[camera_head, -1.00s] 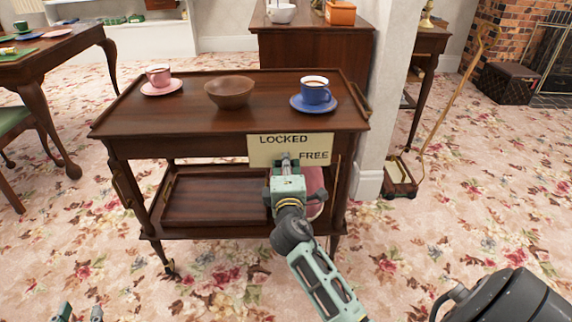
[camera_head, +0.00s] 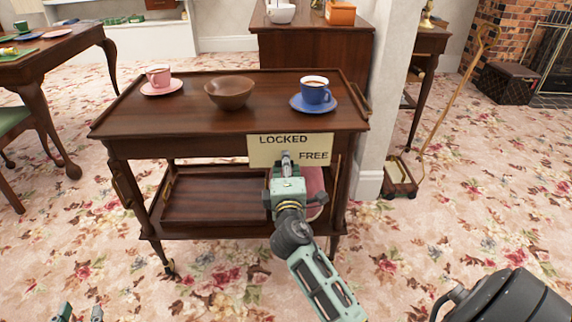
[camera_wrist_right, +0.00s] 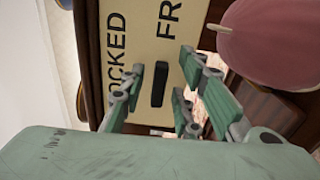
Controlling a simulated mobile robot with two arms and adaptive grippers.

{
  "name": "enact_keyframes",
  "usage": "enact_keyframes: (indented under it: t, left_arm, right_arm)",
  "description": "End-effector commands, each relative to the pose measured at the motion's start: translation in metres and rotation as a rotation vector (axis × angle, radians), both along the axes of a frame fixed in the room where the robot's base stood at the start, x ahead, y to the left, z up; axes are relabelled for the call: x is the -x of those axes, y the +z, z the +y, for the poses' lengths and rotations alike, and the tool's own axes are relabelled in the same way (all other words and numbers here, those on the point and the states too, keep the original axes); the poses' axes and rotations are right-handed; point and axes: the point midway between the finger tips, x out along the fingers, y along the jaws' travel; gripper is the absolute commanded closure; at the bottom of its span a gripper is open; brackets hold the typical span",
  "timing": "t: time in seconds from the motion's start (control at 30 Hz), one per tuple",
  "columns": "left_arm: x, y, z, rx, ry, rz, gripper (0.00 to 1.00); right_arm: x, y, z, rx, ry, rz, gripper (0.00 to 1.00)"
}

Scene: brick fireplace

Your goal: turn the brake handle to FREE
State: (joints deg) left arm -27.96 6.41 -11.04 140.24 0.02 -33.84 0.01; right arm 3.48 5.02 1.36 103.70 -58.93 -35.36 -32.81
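A cream plate (camera_head: 268,152) on the trolley's front reads LOCKED at upper left and FREE at right. The small black brake handle (camera_wrist_right: 159,85) stands out from this plate in the right wrist view. There it lies parallel to the lettering, with one end toward FREE. My right gripper (camera_head: 287,158) is in front of the plate and hides the handle in the head view. In the wrist view its fingers (camera_wrist_right: 166,88) are open on both sides of the handle, with gaps showing. My left gripper (camera_head: 80,314) shows only its fingertips at the bottom left, apart and empty.
The wooden trolley (camera_head: 190,115) carries a pink cup (camera_head: 158,75), a brown bowl (camera_head: 230,92) and a blue cup (camera_head: 316,92). A pink round object (camera_wrist_right: 268,40) is beside the plate, on the lower shelf. A wall post (camera_head: 382,120) stands close at right.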

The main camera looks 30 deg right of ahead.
Motion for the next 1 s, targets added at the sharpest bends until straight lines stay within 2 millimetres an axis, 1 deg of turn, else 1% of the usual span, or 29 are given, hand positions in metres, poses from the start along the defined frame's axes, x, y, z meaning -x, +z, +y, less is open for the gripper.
enact_keyframes:
  t: [0.17,0.3,0.5,0.7,1.0]
  left_arm:
    - [0.000,0.000,0.000,0.000,0.000,-0.001,0.77]
    - [0.000,0.000,0.000,-0.001,0.001,-0.001,0.77]
    - [0.000,0.000,0.000,-0.001,0.001,-0.001,0.77]
    - [0.000,0.000,0.000,-0.001,0.001,-0.001,0.77]
    - [0.000,0.001,0.001,-0.001,0.001,-0.002,0.77]
  right_arm:
    - [0.029,-0.003,0.018,-0.005,0.001,0.004,0.70]
    - [0.055,-0.002,0.034,-0.004,0.000,0.003,0.70]
    - [0.084,-0.002,0.051,-0.004,0.000,0.003,0.70]
    - [0.096,-0.001,0.059,-0.002,0.000,0.002,0.70]
    - [0.097,-0.001,0.059,-0.001,0.000,0.002,0.70]
